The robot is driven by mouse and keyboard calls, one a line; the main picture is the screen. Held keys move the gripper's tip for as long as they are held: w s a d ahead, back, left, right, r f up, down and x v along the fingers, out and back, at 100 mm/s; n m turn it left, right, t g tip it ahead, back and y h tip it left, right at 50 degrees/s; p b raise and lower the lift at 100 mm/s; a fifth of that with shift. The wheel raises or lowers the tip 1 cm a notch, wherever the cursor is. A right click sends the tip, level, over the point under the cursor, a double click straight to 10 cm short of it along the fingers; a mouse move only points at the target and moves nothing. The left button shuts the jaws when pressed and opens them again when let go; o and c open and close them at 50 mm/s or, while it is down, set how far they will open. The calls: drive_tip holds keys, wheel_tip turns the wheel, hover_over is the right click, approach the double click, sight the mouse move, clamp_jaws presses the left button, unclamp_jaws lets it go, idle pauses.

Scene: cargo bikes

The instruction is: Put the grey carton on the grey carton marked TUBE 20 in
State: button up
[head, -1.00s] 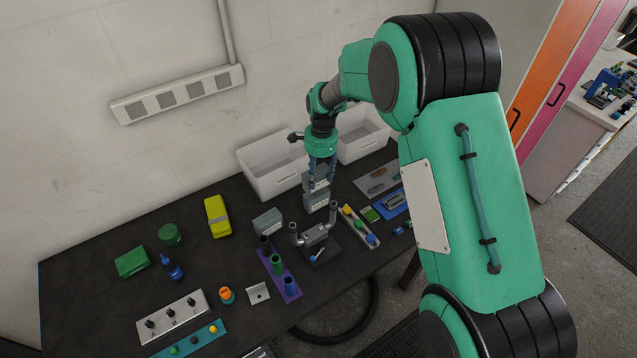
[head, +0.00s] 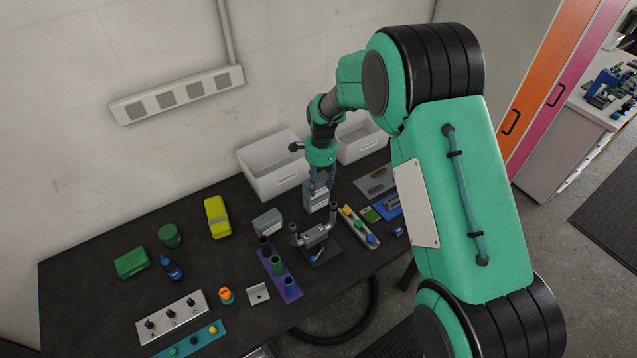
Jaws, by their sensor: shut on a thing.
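My gripper (head: 321,181) points down at the back of the table and is shut on a small grey carton (head: 319,185). The fingers cover much of it. Directly below it a second grey carton (head: 314,205) stands on the table. The held carton appears at or just above its top; I cannot tell whether they touch. A third grey carton (head: 267,222) stands apart to the left. The lettering on the cartons is too small to read.
White bins (head: 268,178) stand behind the cartons. A grey two-post fixture (head: 315,237) is close in front. A strip with coloured knobs (head: 359,228) lies to the right, and a purple strip with cups (head: 278,275) to the front left. A yellow case (head: 217,217) stands further left.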

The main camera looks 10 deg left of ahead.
drive_tip(key=shift+f, duration=0.15)
drive_tip(key=o, duration=1.3)
drive_tip(key=shift+c, duration=0.2)
wheel_tip(320, 180, up, 12)
drive_tip(key=shift+w+d, duration=0.25)
drive_tip(key=shift+r, duration=0.2)
